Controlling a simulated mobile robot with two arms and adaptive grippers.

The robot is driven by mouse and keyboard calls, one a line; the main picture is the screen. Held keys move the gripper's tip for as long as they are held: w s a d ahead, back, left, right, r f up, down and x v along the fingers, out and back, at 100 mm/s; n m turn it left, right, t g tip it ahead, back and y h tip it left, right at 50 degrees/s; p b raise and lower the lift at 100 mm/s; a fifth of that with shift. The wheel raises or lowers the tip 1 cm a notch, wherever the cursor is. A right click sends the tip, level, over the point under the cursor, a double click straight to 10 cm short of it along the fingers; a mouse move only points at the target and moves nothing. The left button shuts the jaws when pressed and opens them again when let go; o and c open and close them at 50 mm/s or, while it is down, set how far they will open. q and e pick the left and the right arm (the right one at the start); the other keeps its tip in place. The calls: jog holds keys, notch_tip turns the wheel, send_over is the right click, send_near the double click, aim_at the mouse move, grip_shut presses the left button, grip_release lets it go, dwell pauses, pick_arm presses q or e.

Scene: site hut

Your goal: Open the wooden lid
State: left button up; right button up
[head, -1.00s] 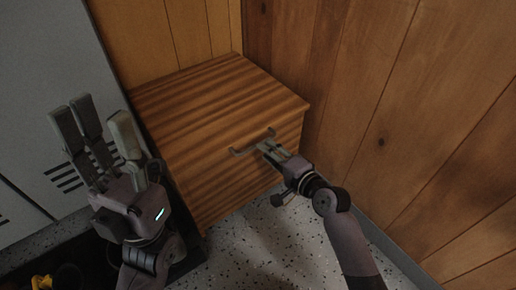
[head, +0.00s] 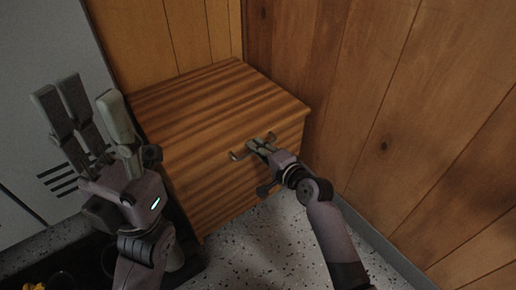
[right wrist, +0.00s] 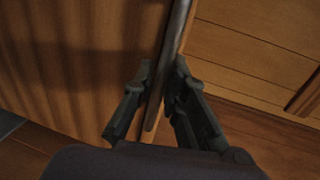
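The wooden lid (head: 200,95) is the striped brown top of a wooden box (head: 205,185) in the corner, and it lies shut. A grey bar handle (head: 237,156) is at the box's upper front. My right gripper (head: 258,142) is at this handle. In the right wrist view, the fingers of my right gripper (right wrist: 162,82) stand on either side of the handle (right wrist: 172,52), with a small gap at the left finger. Part of the handle is hidden by the fingers in the head view. My left gripper (head: 80,105) is open and empty, fingers up, left of the box.
Wood-panelled walls (head: 400,120) stand close behind and right of the box. A grey locker (head: 35,60) with vent slots is at the left. The speckled floor (head: 270,235) in front of the box is clear. Something yellow (head: 35,275) shows at the lower left.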

grip_shut()
dwell(0.3)
